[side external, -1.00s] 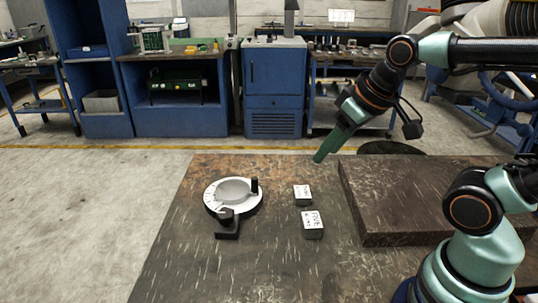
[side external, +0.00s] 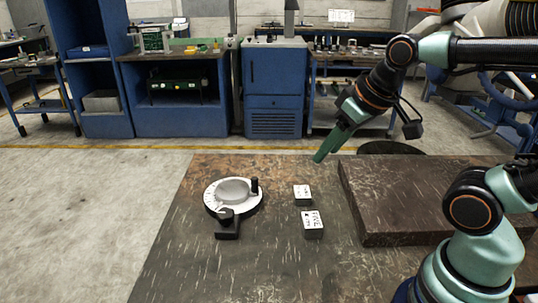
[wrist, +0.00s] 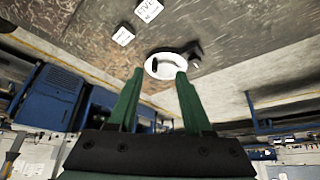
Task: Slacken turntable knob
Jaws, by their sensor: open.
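The turntable (side external: 211,197) is a round white dial with a grey raised centre, lying on the table. A short black upright peg (side external: 255,187) stands at its right edge. A dark knob (side external: 226,215) sits on a black block at its front edge; which of these is the turntable knob is not marked. In the wrist view the turntable (wrist: 152,68) shows just beyond my fingertips. My gripper (side external: 319,158) has green fingers, open and empty, in the air up and to the right of the turntable. The wrist view shows the gap between the fingers (wrist: 160,73).
Two small labelled blocks (side external: 302,195) (side external: 313,224) lie right of the turntable. A thick dark slab (side external: 400,210) lies further right, near my base. The table (side external: 265,270) is bare in front and left. Blue cabinets (side external: 273,85) stand well behind.

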